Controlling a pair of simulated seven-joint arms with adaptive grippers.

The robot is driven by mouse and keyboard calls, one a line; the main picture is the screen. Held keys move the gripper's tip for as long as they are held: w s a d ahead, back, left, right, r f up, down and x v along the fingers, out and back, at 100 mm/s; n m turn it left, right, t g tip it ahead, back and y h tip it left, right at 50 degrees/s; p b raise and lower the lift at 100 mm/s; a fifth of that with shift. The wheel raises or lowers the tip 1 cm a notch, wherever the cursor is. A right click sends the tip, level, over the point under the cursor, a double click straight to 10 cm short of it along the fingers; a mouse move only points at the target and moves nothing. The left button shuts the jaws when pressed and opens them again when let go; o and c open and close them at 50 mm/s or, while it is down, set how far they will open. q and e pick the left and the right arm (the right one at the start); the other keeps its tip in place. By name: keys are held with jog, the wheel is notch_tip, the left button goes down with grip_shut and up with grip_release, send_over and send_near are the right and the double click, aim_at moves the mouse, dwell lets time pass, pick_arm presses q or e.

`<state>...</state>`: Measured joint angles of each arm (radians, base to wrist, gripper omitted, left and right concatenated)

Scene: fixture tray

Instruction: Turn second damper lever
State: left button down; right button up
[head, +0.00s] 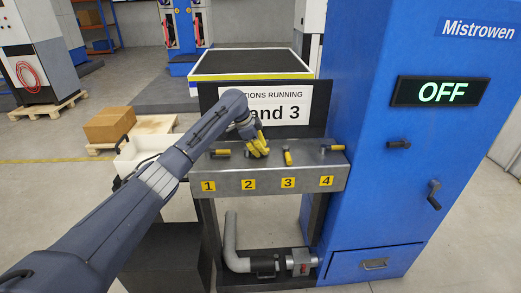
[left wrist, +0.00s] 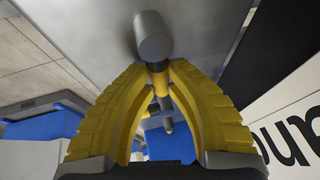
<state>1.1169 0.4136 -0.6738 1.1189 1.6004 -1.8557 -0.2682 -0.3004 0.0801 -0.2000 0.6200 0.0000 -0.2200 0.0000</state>
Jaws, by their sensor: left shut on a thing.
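A grey metal box (head: 296,178) carries a row of damper levers above yellow labels 1 to 4. My left gripper (head: 257,147) is over the second lever, above label 2 (head: 248,184), and mostly hides it in the head view. In the left wrist view, the second lever (left wrist: 161,78) shows as a yellow and black bar with a grey round end (left wrist: 153,36). The yellow fingers of my left gripper (left wrist: 160,85) are shut on it from both sides. The first lever (head: 220,152) lies sideways, the third (head: 288,158) points toward the front, the fourth (head: 334,147) sideways. My right gripper is not in view.
A sign (head: 283,105) behind the levers reads "...TIONS RUNNING" and "...and 3", partly hidden by my left arm. The blue cabinet (head: 398,200) at right has a display (head: 441,92) reading OFF. A grey pipe (head: 232,245) runs below the box.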

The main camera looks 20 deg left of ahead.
aim_at(249, 166)
pick_arm(q)
jog(key=s+m+g, duration=0.1)
jog(key=m, duration=0.1)
jog(key=s+m+h, duration=0.1)
jog(key=m, duration=0.2)
jog(key=shift+s+d+f+g, duration=0.1)
jog(key=shift+s+d+g, duration=0.05)
jog(key=shift+g, duration=0.25)
jog(key=m, duration=0.1)
jog(key=s+m+g, duration=0.1)
jog(key=m, duration=0.1)
jog(key=s+m+g, duration=0.1)
jog(key=shift+a+m+h, duration=0.3)
jog(key=m, duration=0.1)
jog(key=s+a+m+g, duration=0.1)
jog(key=m, duration=0.1)
jog(key=shift+s+m+g, duration=0.1)
jog(key=shift+m+g, duration=0.2)
jog(key=shift+s+a+m+g+y, duration=0.3)
jog(key=shift+a+m+g, duration=0.2)
jog(key=shift+m, duration=0.7)
jog(key=shift+s+a+m+g+y, duration=0.2)
jog(key=shift+a+m+g+y, duration=0.25)
jog(key=shift+m, duration=0.75)
jog(key=c, duration=1.3)
grip_release()
